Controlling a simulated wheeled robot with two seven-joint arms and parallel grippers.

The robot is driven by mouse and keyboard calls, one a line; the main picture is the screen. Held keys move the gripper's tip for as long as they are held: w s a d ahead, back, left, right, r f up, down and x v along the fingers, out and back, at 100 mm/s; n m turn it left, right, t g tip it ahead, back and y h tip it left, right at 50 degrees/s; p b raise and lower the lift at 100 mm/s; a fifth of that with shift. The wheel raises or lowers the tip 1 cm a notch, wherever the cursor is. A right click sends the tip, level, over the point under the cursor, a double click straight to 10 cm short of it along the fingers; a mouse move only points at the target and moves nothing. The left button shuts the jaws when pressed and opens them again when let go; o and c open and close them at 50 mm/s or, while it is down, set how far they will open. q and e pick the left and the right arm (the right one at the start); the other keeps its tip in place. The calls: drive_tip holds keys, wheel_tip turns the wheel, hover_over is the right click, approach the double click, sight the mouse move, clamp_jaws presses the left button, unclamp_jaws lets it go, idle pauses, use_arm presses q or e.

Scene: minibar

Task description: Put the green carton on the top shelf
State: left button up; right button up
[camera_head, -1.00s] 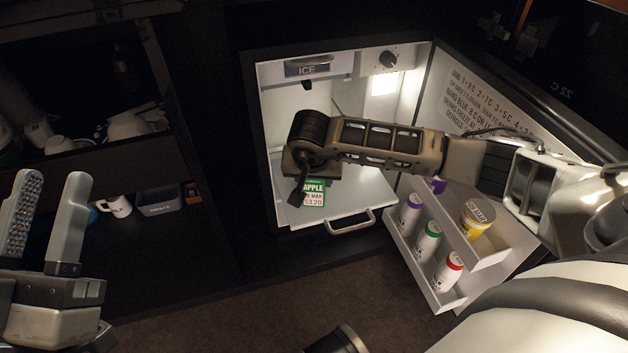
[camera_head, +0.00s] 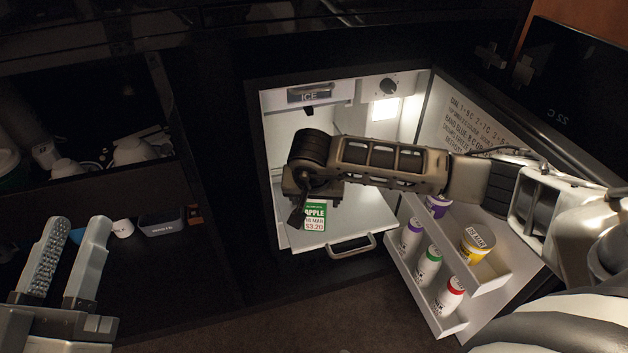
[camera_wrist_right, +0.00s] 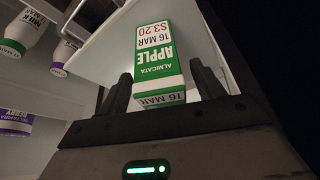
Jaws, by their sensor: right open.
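Contact with the fingers cannot be told. My left gripper (camera_head: 76,255) is open and empty at the lower left. My right forearm hides much of the minibar's inside.
The open door on the right holds several bottles (camera_head: 428,267) and a yellow tub (camera_head: 477,244) in its racks (camera_head: 485,280). An ice compartment (camera_head: 308,96) is at the minibar's top. A dark cabinet with cups (camera_head: 123,228) stands at the left.

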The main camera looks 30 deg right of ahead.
use_arm(q)
wheel_tip(320, 180, down, 6)
drive_tip(key=s+n+g+y+p, duration=0.2)
drive_tip(key=n+g+p, duration=0.1)
drive_tip(key=n, duration=0.1)
drive_tip(key=shift+s+d+r+g, duration=0.15)
drive_tip(key=shift+s+d+g, duration=0.05)
drive_tip(key=shift+d+g, duration=0.25)
use_arm(e)
drive_tip(key=v, duration=0.9)
drive_tip(key=shift+r, duration=0.3)
